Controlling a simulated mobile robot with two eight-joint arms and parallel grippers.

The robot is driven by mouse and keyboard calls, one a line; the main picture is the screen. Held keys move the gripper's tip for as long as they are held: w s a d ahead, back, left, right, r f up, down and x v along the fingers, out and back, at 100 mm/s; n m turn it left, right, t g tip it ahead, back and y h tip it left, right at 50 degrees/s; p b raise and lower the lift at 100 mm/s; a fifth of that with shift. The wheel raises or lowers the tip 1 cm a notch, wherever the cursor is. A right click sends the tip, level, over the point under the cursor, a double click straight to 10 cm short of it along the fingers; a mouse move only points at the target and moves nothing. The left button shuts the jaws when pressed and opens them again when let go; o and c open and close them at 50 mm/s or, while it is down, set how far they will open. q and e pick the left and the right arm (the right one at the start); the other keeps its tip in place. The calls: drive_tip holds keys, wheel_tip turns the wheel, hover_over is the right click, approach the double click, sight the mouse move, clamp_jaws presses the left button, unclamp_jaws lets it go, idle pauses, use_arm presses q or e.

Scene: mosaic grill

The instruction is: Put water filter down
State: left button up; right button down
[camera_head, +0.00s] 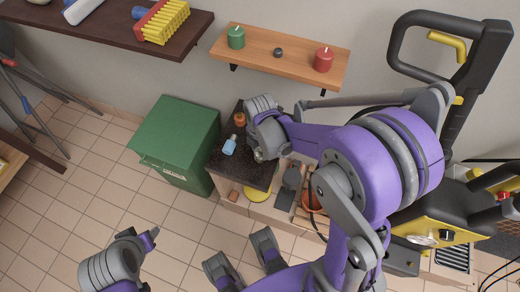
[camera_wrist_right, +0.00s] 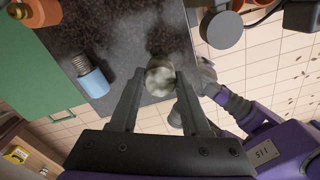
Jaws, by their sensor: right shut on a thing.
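My right gripper (camera_wrist_right: 159,76) is shut on a round, mottled grey-white thing (camera_wrist_right: 160,78), which I take for the water filter. Only its end shows in the right wrist view, between the fingertips. It is over the dark speckled counter (camera_wrist_right: 120,28) near its edge; I cannot tell whether it touches the surface. In the head view my right gripper (camera_head: 264,150) is above the right side of that counter, and the held thing is mostly hidden. Part of my left arm shows at the lower left, with its gripper (camera_head: 149,239) too unclear to read.
A green bin (camera_head: 180,135) stands to the left. Above, a wooden shelf (camera_head: 280,55) holds candles. The bottle also shows in the wrist view (camera_wrist_right: 92,80).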

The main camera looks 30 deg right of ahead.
drive_tip(key=shift+f+b, duration=0.4)
drive_tip(key=shift+f, duration=0.05)
drive_tip(key=shift+c, duration=1.8)
unclamp_jaws()
